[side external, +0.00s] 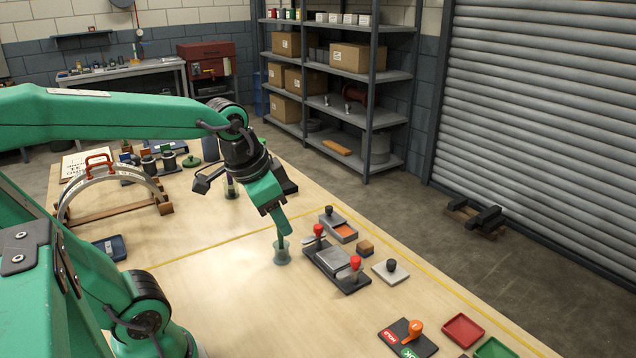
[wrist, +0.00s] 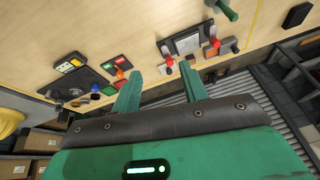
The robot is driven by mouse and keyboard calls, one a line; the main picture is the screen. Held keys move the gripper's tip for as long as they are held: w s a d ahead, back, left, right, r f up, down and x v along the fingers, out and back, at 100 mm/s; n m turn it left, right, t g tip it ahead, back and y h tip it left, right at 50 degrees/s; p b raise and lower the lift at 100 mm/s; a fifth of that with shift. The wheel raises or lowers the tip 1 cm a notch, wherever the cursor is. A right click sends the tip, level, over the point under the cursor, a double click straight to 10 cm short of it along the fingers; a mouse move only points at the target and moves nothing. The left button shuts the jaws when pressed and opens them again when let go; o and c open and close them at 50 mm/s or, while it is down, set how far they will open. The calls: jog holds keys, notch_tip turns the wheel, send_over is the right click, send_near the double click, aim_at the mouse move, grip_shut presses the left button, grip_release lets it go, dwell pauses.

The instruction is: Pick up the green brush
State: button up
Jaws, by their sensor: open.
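The green brush shows as a rounded green handle (wrist: 224,10), cut by the top edge of the wrist view, up and right of my fingertips and apart from them. My gripper (wrist: 160,68) is open, with nothing between its two green fingers.
Bare table lies left of the glass.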

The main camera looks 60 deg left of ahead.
jog(key=w+a+f+m+g, duration=0.2)
jog(key=w+a+f+m, duration=0.1)
jog(key=w+a, duration=0.4)
jog(key=m+g, duration=0.2)
jog(key=m, duration=0.2)
send_over(281, 241)
jog(key=f, duration=0.6)
jog(key=shift+a+f, duration=0.2)
jog(key=shift+f, duration=0.15)
jog(key=shift+f, duration=0.1)
jog(key=shift+w+a+f, duration=0.1)
jog(key=shift+w+f, duration=0.05)
jog(key=shift+f, duration=3.65)
grip_shut()
